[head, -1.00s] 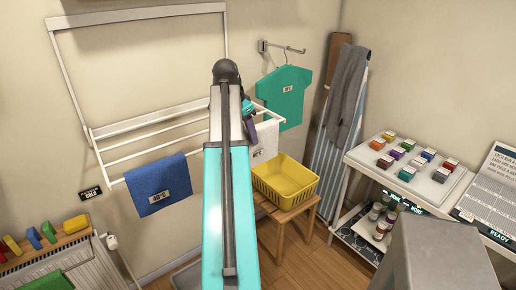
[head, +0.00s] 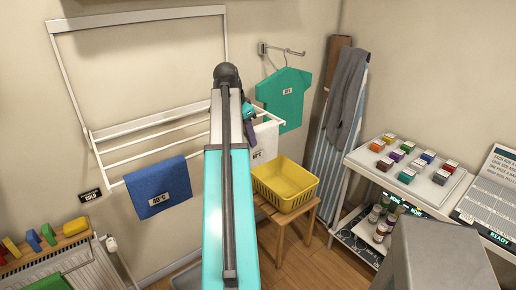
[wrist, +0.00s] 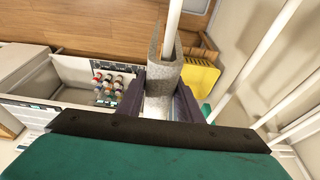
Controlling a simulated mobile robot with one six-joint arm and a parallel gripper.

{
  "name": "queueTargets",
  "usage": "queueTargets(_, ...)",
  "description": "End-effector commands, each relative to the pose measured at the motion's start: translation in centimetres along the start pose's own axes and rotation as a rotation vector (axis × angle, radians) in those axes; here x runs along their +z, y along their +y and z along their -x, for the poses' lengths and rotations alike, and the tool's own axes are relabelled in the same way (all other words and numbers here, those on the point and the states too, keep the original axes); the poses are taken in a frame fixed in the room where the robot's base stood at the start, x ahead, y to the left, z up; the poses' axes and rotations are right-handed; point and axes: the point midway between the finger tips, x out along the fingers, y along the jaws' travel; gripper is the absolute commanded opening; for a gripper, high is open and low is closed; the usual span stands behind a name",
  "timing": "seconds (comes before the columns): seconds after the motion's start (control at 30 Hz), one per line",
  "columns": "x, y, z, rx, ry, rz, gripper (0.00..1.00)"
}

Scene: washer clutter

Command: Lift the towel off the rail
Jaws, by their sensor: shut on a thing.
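A white towel (head: 265,139) with a small label hangs on the front rail of the white wall rack (head: 150,127), at its right end in the head view. In the wrist view the towel (wrist: 166,74) shows as a pale grey folded cloth draped over the white rail. My gripper (wrist: 159,102) has its two dark fingers closed on either side of this cloth, gripping it. In the head view my arm hides part of the towel and most of the gripper. A blue towel (head: 158,187) marked 40°C hangs further left on the same rail.
A yellow basket (head: 284,184) stands on a wooden stool below the white towel. A teal shirt (head: 284,97) hangs on a wall hook to the right. An ironing board (head: 334,150) with grey cloth and a shelf unit (head: 402,178) stand further right.

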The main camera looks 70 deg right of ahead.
Motion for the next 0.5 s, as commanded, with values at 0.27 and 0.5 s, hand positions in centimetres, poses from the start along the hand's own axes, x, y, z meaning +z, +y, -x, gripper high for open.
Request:
queueTargets(0.27, -0.6, 0.0, 2.0, 0.0, 0.0, 0.0, 0.1)
queueTargets(0.5, -1.1, 0.0, 3.5, 0.0, 0.0, 0.0, 0.1)
